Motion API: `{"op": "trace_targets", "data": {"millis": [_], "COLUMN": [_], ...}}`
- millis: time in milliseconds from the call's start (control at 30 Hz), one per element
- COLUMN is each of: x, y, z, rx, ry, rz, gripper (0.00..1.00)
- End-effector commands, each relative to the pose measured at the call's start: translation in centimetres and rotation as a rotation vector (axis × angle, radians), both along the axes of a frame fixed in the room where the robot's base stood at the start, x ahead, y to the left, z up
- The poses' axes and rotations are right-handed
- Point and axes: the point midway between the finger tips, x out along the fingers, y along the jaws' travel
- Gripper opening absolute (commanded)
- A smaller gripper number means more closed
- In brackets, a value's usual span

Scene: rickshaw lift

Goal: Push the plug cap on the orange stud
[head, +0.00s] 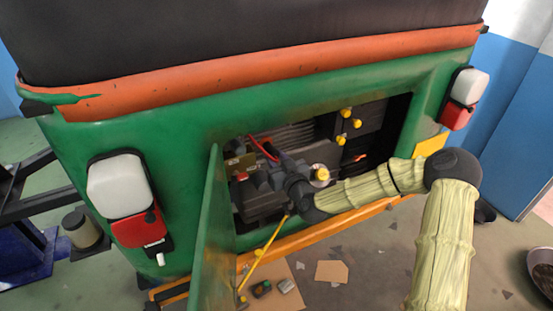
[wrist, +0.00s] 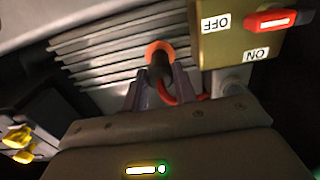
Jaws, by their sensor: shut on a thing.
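The plug cap (wrist: 160,72) is a dark cap with a red cable (wrist: 168,94) running from it, seen in the wrist view. My gripper (wrist: 161,82) is shut on the cap, one finger on each side. An orange ring (wrist: 153,46) at the orange stud shows around the cap's far end, in front of the grey ribbed housing. The cap hides the stud's middle, and I cannot tell whether the cap is seated. In the head view my gripper (head: 264,172) is inside the open rear bay, beside the red cable (head: 262,148); the cap and stud cannot be made out there.
An ON/OFF panel (wrist: 230,50) with a red lever (wrist: 272,20) stands close right of the cap in the wrist view. Yellow knobs (head: 345,112) are at the bay's right. The open green door (head: 212,235) stands at the bay's left, with a yellow rod (head: 262,252) beside it.

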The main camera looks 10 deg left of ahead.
Motion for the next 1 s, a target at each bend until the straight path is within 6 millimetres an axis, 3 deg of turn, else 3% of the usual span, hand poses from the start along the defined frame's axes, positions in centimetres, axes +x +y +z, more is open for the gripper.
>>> {"op": "trace_targets", "data": {"millis": [800,833,933,1000], "x": [0.32,0.32,0.32,0.32], "y": [0.22,0.22,0.22,0.22], "z": [0.00,0.00,0.00,0.00], "rx": [0.000,0.000,0.000,0.000], "ry": [0.000,0.000,0.000,0.000], "rz": [0.000,0.000,0.000,0.000], "gripper": [0.08,0.34,0.53,0.53]}}
